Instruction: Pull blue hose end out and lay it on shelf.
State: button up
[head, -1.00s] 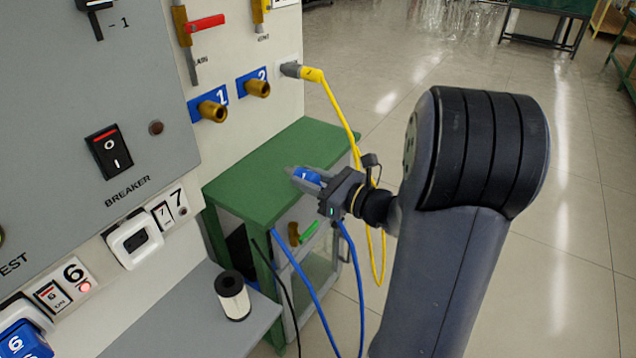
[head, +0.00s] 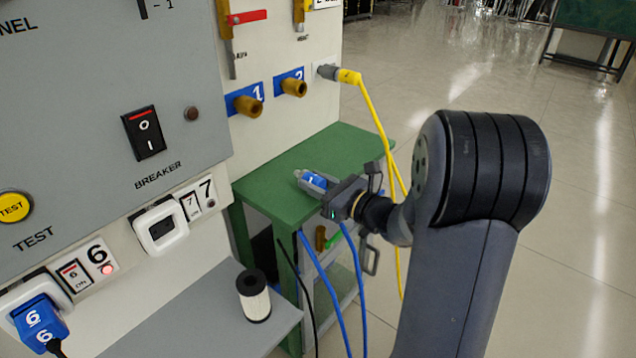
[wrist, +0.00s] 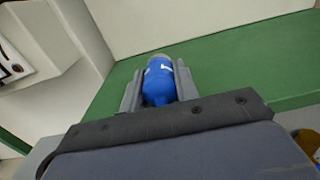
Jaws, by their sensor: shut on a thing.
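My gripper (head: 314,183) is shut on the blue hose end (head: 313,180), over the near part of the green shelf (head: 270,189). In the wrist view the hose end (wrist: 159,82) sits between the two grey fingers, with a grey tip and a white mark on its blue body. The green top shows beyond it; I cannot tell whether the hose end touches it. Blue hose (head: 325,285) hangs below my gripper in two strands. Brass port 1 (head: 247,105) and brass port 2 (head: 293,88) on the panel have no hose on them.
A yellow hose (head: 376,115) is plugged in right of port 2 and hangs past the shelf's right side. A black and white cylinder (head: 254,297) stands on the grey ledge (head: 200,315). A blue plug (head: 40,322) sits in socket 6. The back of the green top is clear.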

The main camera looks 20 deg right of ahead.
jog(key=shift+f, duration=0.15)
jog(key=o, duration=1.1)
jog(key=shift+o, duration=0.2)
jog(key=p+v, duration=0.1)
jog(key=v, duration=1)
jog(key=shift+p, duration=0.35)
jog(key=shift+a, duration=0.1)
jog(key=b+x, duration=0.2)
jog(key=x, duration=0.9)
jog(key=shift+w, duration=0.1)
jog(key=shift+r+p, duration=0.5)
jog(key=shift+p, duration=0.1)
jog(key=shift+r, duration=0.25)
jog(key=shift+f, duration=0.1)
